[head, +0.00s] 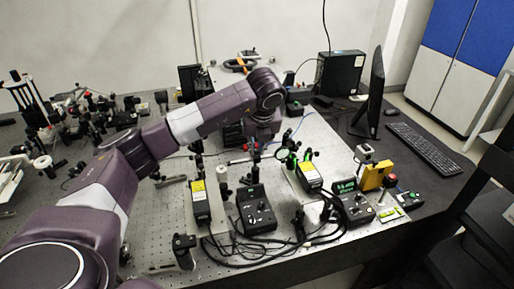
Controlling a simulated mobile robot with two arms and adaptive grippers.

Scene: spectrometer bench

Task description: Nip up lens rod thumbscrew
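My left arm reaches in from the left over the optical bench (160,225). Its wrist points down, and my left gripper (255,152) is a small dark shape among the optics, too small to tell if its fingers are open or shut. Just right of it a round lens mount with a green glow (282,155) stands upright on the bench. The lens rod's thumbscrew is too small to make out, and I cannot tell whether the gripper touches it. My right gripper is not in view.
A black control box (256,209) and yellow-labelled modules (201,203) stand in front, with black cables looping around them. A green-display box (352,203) and yellow block (376,176) are to the right. A monitor (370,95) and keyboard (424,148) stand beyond. Several optics crowd the left.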

